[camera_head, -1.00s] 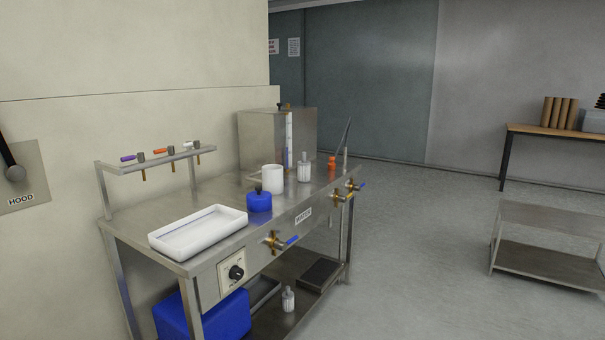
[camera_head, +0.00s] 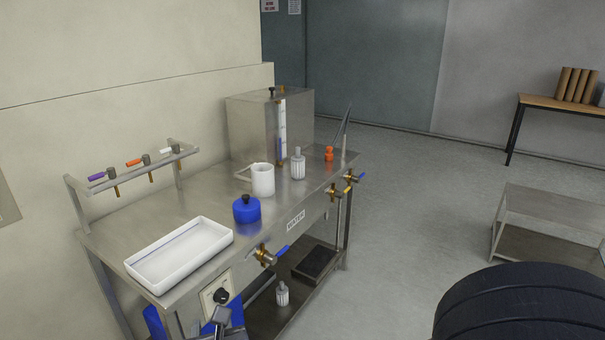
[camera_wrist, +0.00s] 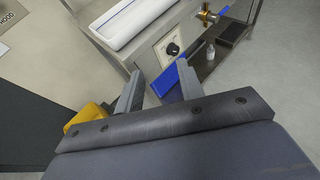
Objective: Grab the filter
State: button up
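Two pale grey ribbed canisters with narrow tops could be the filter. One canister (camera_head: 298,165) stands upright on the steel bench (camera_head: 205,262), right of a white mug. The other canister (camera_head: 282,294) stands on the lower shelf, and it also shows in the wrist view (camera_wrist: 211,50). I cannot tell which is the filter. My gripper (camera_wrist: 160,84) is open, its two fingers apart with nothing between them. It is in front of the bench's near end, apart from both canisters. Only a small part of it shows at the bottom of the head view.
On the bench are a white tray (camera_head: 181,252), a blue pot (camera_head: 246,209), the white mug (camera_head: 263,181), an orange piece (camera_head: 329,154) and a steel tank (camera_head: 262,130). Valves (camera_head: 266,257) stick out in front. A blue bin (camera_wrist: 171,84) is below.

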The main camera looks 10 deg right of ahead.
aim_at(297, 161)
jog(key=i+l, duration=0.25)
jog(key=i, duration=0.2)
jog(key=i+l, duration=0.25)
jog(key=i, duration=0.25)
jog(key=i+l, duration=0.3)
jog(key=i, duration=0.15)
jog(key=i+l, duration=0.25)
jog(key=i, duration=0.25)
jog(key=i+l, duration=0.25)
jog(key=i, duration=0.2)
jog(key=u, duration=0.05)
